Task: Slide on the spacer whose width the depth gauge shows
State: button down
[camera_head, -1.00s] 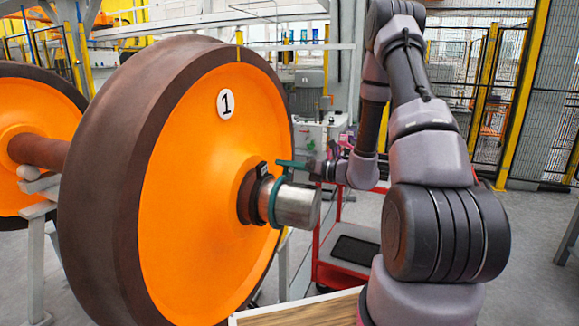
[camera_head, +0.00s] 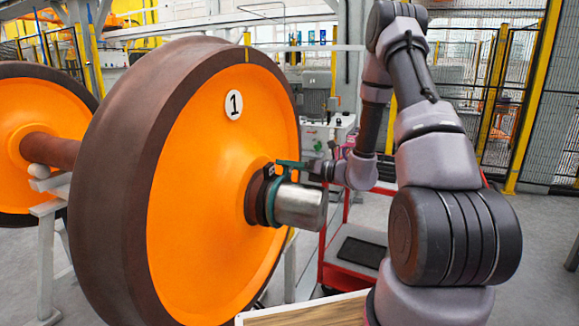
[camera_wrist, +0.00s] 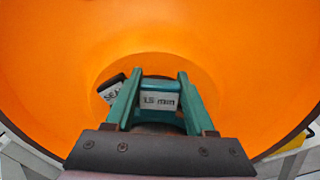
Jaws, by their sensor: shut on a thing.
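The spacer is a teal ring (camera_head: 270,204) around the silver journal (camera_head: 303,206), close against the dark brown collar (camera_head: 254,198) on the wheel side. My gripper (camera_head: 279,163) reaches in from the right above the journal. In the wrist view its green fingers (camera_wrist: 156,82) are shut on the spacer's white tag (camera_wrist: 159,101), which appears to read 15 mm. Most of the ring is hidden there below the gripper. A dark block with a partly covered label (camera_wrist: 112,90) stands left of the fingers. I cannot make out a depth gauge reading.
The orange wheel (camera_head: 205,210) marked 1 fills the left centre, with a second wheel (camera_head: 25,110) on the same axle behind. A red cart (camera_head: 340,275) stands beyond the journal. A wood-topped surface (camera_head: 310,314) is at the bottom edge.

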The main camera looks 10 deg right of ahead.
jog(key=shift+w+a, duration=0.35)
jog(key=shift+a, duration=0.1)
jog(key=shift+c, duration=0.8)
grip_release()
jog(key=v, duration=1)
jog(key=shift+s+d, duration=0.2)
jog(key=shift+d, duration=0.1)
